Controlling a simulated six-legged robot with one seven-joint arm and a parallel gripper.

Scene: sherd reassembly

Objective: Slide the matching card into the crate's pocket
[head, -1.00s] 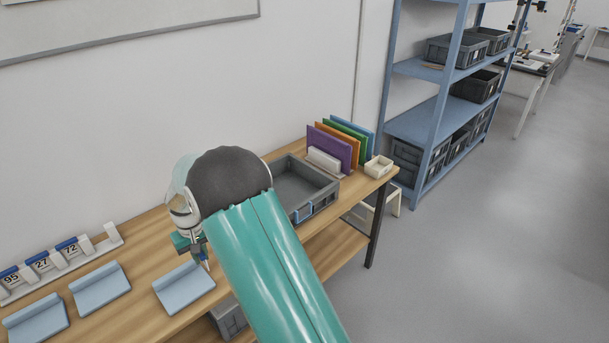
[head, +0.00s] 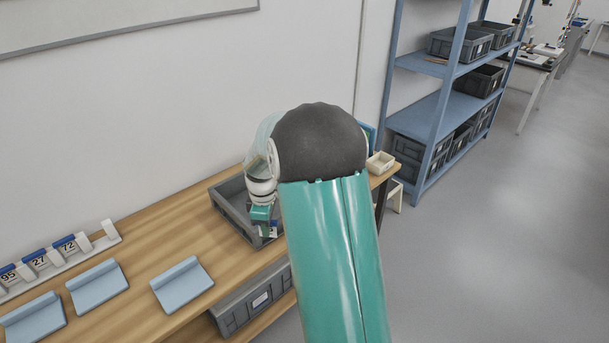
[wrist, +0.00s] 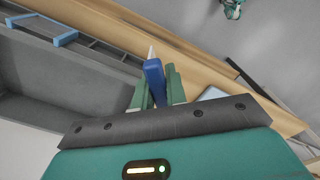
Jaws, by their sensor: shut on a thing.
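My gripper (head: 264,222) is shut on a card (head: 272,229) with a blue top edge and a white lower part. The wrist view shows the card's blue edge (wrist: 153,74) between the green fingers (wrist: 157,92), with a white tip beyond. The gripper is at the near side of the grey crate (head: 224,207) on the bench. The crate's light blue pocket frame (wrist: 52,40) shows at upper left in the wrist view, apart from the card. My arm hides the pocket in the head view. The card's number is not readable.
A white rack (head: 106,231) at left holds cards reading 95, 27 and 72. Several light blue stands (head: 182,284) lie on the bench (head: 150,250). A small cream tray (head: 380,163) is at the right end. A labelled grey crate (head: 245,304) sits below the bench.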

